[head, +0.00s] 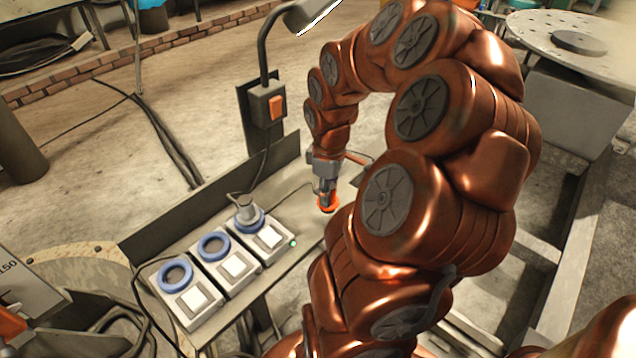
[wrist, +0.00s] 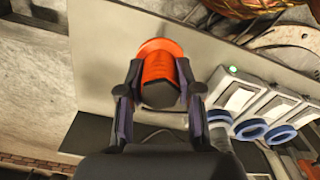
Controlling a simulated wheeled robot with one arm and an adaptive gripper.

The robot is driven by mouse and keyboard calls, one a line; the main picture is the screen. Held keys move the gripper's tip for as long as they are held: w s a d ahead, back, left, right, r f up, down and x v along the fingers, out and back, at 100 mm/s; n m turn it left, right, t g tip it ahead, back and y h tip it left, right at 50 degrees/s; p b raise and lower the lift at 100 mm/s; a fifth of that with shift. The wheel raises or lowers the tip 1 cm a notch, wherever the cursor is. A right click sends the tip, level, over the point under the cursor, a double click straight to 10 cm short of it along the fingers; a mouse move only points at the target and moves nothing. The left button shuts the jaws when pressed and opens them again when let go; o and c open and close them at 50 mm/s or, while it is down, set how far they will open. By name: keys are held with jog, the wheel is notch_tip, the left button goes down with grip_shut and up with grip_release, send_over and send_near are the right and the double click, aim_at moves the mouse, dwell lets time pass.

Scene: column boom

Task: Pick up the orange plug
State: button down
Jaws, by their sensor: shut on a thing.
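The orange plug (wrist: 158,62) is between the two fingers of my gripper (wrist: 160,95) in the wrist view, with a finger against each side. Its round orange end faces away from the palm. In the head view the plug (head: 327,203) shows as an orange ring under my gripper (head: 326,190), over the right part of the bench board. My gripper is shut on the plug. I cannot tell whether the plug touches the board or hangs just above it.
Three sockets with blue rings stand in a row on the bench (head: 288,262); a grey plug (head: 246,208) sits in the rightmost one. A green light (head: 293,243) shows beside it. A lamp post with an orange switch (head: 277,106) rises behind. A round perforated table (head: 560,35) stands at right.

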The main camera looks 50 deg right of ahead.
jog(key=s+a+r, duration=0.1)
jog(key=s+a, duration=0.1)
jog(key=s, duration=0.8)
jog(key=shift+s+d+r+p, duration=0.1)
jog(key=shift+r+p, duration=0.4)
jog(key=shift+r, duration=0.8)
jog(key=shift+s+d+r+p, duration=0.1)
jog(key=shift+r+p, duration=0.4)
jog(key=shift+r, duration=0.75)
jog(key=shift+d, duration=0.1)
